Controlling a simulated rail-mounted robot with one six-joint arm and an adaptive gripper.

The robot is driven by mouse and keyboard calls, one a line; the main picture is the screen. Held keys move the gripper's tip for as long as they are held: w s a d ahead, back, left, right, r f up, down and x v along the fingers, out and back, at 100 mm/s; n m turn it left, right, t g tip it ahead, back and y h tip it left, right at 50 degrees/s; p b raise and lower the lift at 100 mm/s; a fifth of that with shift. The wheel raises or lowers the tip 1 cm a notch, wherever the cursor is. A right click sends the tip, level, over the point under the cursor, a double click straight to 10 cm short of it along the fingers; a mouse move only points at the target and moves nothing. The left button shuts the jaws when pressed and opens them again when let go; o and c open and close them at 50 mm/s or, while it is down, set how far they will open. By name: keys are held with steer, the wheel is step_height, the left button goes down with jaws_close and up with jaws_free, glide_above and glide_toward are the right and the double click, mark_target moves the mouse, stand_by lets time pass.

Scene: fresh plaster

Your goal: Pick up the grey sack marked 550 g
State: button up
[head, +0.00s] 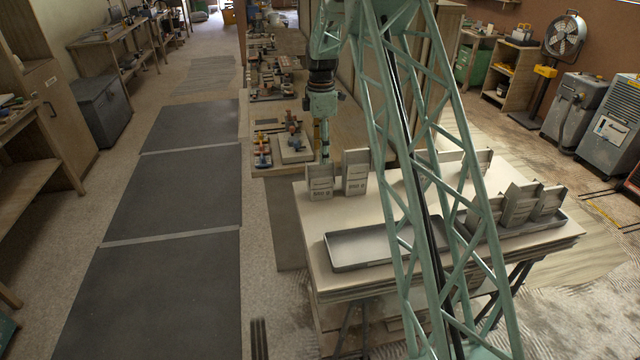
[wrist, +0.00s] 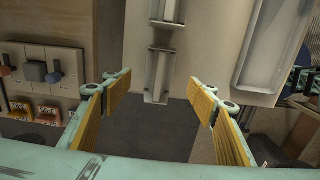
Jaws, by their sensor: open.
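Small grey sacks with printed fronts stand on a pale worktable (head: 318,235). Two stand at its back left: one sack (head: 320,182) at the corner and another sack (head: 355,173) just right of it. More sacks show behind my arm's lattice, and several, including one sack (head: 518,206), lean in the right tray. The printed weights are too small to read, so I cannot tell which says 550 g. My gripper (head: 323,150) hangs above and behind the corner sack. In the wrist view my gripper (wrist: 160,88) is open and empty, with a sack (wrist: 158,76) seen from above beyond the fingertips.
An empty shallow tray (head: 350,263) lies at the table's front; it also shows in the wrist view (wrist: 246,68). The right tray (head: 500,232) holds sacks. A cluttered bench (head: 262,171) adjoins behind. Dark floor mats (head: 175,200) leave clear floor at left.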

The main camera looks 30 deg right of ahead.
mark_target(321, 170)
steer(key=shift+f+b, duration=0.4)
steer(key=shift+f, duration=3.65)
steer(key=shift+f, duration=0.15)
steer(key=shift+w+a+f+b, duration=0.1)
steer(key=shift+f+b, duration=0.1)
steer(key=shift+f, duration=1.05)
steer(key=shift+a+f+b, duration=0.1)
steer(key=shift+f+b, duration=0.1)
steer(key=shift+f, duration=1)
steer(key=c, duration=1.3)
